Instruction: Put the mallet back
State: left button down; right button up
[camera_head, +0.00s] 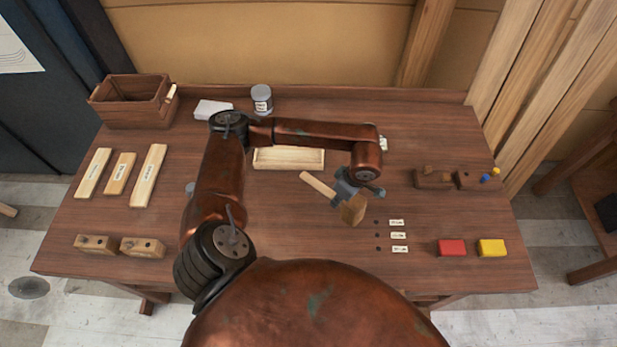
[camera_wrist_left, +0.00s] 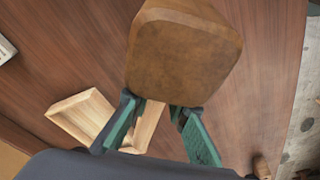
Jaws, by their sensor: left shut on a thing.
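My left gripper (camera_head: 348,188) is shut on the mallet near its head. The mallet's pale handle (camera_head: 317,185) points up and left in the head view, and its brown wooden head (camera_head: 353,210) points down and right. In the left wrist view, the mallet head (camera_wrist_left: 185,50) fills the top middle, between and beyond the green-padded fingers (camera_wrist_left: 160,115). The mallet appears held above the table; how high is hard to tell. My right gripper is not in view.
A shallow pale wooden tray (camera_head: 289,158) lies just behind the mallet. A brown box (camera_head: 131,104), a grey jar (camera_head: 261,99) and pale wooden strips (camera_head: 148,176) are left. Small labels (camera_head: 398,236), red (camera_head: 452,248) and yellow (camera_head: 491,248) blocks and a brown holder (camera_head: 434,180) are right.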

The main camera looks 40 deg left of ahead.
aim_at(325, 190)
pick_arm(q)
jog(key=a+n+p, duration=0.1)
jog(key=n, duration=0.2)
jog(key=a+n+g+p, duration=0.1)
jog(key=a+n+p, duration=0.1)
jog(key=n, duration=0.1)
jog(key=a+n+g+p, duration=0.1)
jog(key=a+n, duration=0.1)
jog(key=n, duration=0.1)
jog(key=shift+s+r+n+h, duration=0.3)
jog(key=shift+s+r+n, duration=0.05)
jog(key=shift+s+n, duration=0.05)
jog(key=s+a+f+n+h+p, duration=0.1)
jog(key=a+n+h+p, duration=0.35)
jog(key=n, duration=0.65)
jog(key=shift+g+y, duration=0.3)
jog(key=shift+y, duration=0.65)
jog(key=shift+s+a+f+b, duration=0.1)
jog(key=shift+a+f+b, duration=0.15)
jog(key=shift+f+b, duration=0.8)
jog(key=shift+a+f+b, duration=0.25)
jog(key=shift+f+b, duration=0.25)
jog(key=shift+f, duration=1.1)
jog(key=shift+s+a+f+b, duration=0.1)
jog(key=shift+a+f+b, duration=0.15)
jog(key=shift+f+b, duration=0.8)
jog(key=shift+f, duration=0.7)
jog(key=c, duration=1.8)
grip_release()
jog(key=shift+o, duration=0.2)
